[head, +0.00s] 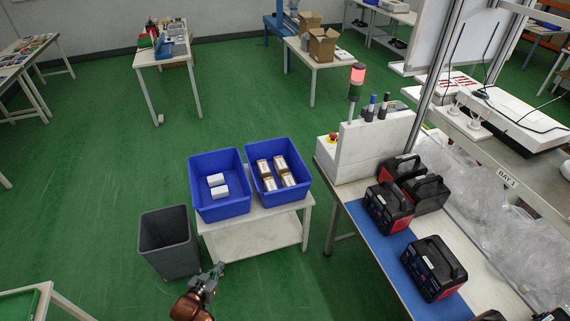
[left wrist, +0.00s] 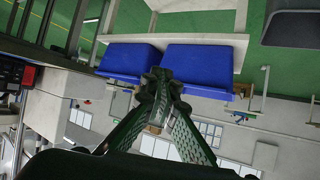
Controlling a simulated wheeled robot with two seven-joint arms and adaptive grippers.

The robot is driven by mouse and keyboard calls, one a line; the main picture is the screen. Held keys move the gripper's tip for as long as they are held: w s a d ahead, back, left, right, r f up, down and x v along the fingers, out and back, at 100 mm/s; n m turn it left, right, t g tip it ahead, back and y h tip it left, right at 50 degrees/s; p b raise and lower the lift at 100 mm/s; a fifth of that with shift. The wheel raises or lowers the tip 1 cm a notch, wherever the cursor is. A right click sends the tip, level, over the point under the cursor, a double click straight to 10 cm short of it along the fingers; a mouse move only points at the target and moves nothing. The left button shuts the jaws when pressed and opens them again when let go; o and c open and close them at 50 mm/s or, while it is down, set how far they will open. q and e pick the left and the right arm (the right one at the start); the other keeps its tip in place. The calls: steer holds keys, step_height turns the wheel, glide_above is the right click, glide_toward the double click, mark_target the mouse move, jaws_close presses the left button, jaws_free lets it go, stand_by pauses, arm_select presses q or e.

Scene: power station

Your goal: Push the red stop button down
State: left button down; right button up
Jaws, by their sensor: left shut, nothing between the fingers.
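My left gripper (head: 217,270) is low in the head view, in front of the small white table and right of the grey bin, well apart from the button. In the left wrist view its fingers (left wrist: 160,76) are together and empty. My right gripper is not in view.
Two blue crates (head: 204,214) with small boxes stand on a white table (head: 262,238), left of the workbench. A grey bin (head: 168,245) is beside it. Black-and-red power stations (head: 388,205) crowd the workbench's blue mat (head: 375,242). A lit signal lamp (head: 357,76) rises behind the button.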

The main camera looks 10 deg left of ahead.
arm_select(q)
steer(key=w+d+r+t+h+p, duration=0.1)
steer(key=d+r, duration=0.1)
steer(key=r, duration=0.9)
steer(key=w+d+r+t+p, duration=0.1)
steer(key=w+d+r+t, duration=0.1)
steer(key=r, duration=1)
steer(key=shift+m+h, duration=0.4)
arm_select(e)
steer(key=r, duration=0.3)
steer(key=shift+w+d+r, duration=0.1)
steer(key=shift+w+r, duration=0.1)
arm_select(q)
steer(key=shift+w+r, duration=0.1)
